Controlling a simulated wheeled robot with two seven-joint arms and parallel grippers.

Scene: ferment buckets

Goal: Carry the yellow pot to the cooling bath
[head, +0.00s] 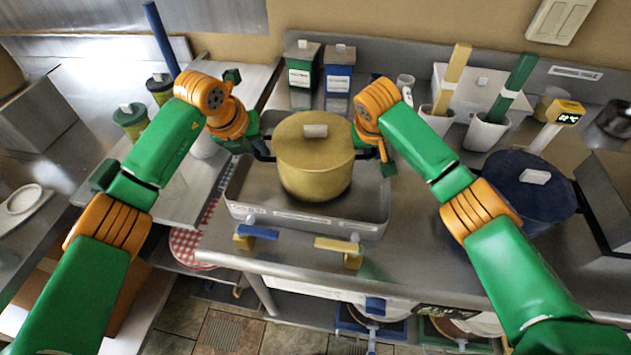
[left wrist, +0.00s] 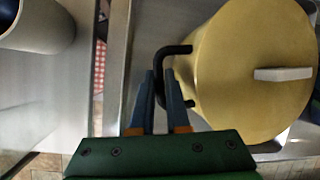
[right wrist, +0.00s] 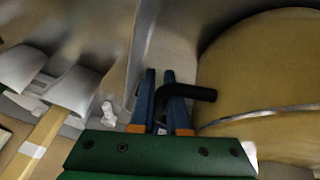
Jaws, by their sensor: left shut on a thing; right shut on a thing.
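The yellow pot (head: 313,178), with a lid and a pale lid knob, is upright over the metal basin (head: 300,222), which looks like the cooling bath. I cannot tell whether the pot rests on the basin floor. My left gripper (head: 260,149) is shut on the pot's left black handle, which shows in the left wrist view (left wrist: 172,51). My right gripper (head: 378,152) is shut on the right black handle, clear in the right wrist view (right wrist: 192,92). The pot hides much of the basin's inside.
A dark blue pot (head: 520,185) stands on the counter at right. Green (head: 303,70) and blue (head: 340,75) canisters stand behind the basin. White holders with yellow (head: 453,75) and green (head: 515,85) sticks stand back right. Blue (head: 258,232) and yellow (head: 338,245) handles are in front.

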